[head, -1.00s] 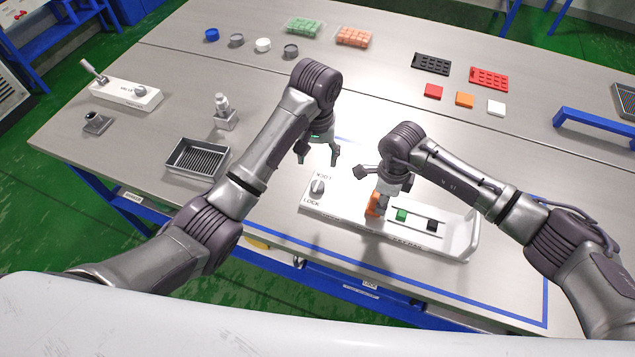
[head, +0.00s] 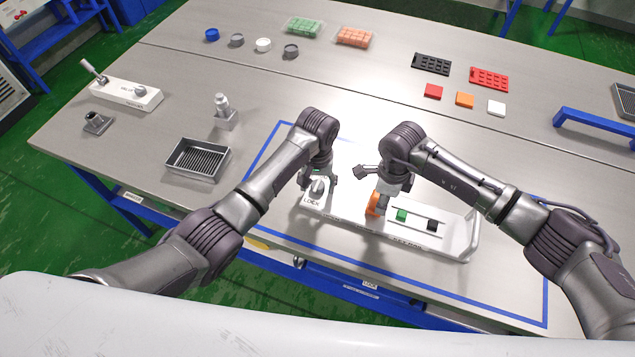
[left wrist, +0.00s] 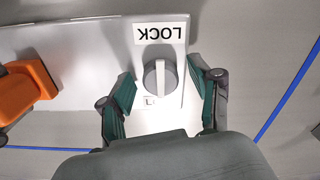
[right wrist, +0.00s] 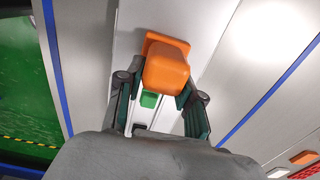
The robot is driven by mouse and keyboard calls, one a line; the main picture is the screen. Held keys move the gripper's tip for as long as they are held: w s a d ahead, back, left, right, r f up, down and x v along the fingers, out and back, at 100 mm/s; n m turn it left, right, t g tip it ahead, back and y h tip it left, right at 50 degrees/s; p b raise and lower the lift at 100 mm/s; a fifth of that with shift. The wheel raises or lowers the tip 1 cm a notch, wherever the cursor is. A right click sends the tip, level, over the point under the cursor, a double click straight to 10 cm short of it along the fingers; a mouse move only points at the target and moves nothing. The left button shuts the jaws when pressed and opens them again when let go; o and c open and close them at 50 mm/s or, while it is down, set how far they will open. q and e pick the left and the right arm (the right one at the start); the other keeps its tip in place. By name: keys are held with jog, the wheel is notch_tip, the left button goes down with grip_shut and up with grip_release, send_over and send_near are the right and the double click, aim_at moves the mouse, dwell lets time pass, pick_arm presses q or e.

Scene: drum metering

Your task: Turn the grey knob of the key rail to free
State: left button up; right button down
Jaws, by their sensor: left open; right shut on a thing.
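The white key rail (head: 452,237) lies on the table inside a blue outline. Its grey knob (head: 318,187) is at the left end, beside a LOCK label (left wrist: 160,29). In the left wrist view the round knob (left wrist: 160,77) has a light bar across it. My left gripper (head: 320,180) is open over this end, with its fingers on either side of the knob and gaps showing. An orange block (head: 373,203) stands on the rail to the right of the knob. My right gripper (right wrist: 160,95) is shut on this orange block. Part of the label by the knob is hidden.
A green block (head: 402,215) and a black block (head: 433,225) sit along the rail.

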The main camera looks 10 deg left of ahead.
pick_arm(q)
jog(key=c, duration=1.1)
jog(key=shift+c, duration=0.2)
jog(key=shift+m, duration=0.4)
jog(key=m, duration=0.3)
jog(key=shift+w+a+r+m, duration=0.1)
jog(key=shift+m, duration=0.3)
jog(key=m, duration=0.4)
jog(key=shift+m, duration=0.3)
jog(key=m, duration=0.4)
jog(key=shift+w+a, duration=0.1)
jog(key=shift+m, duration=2.5)
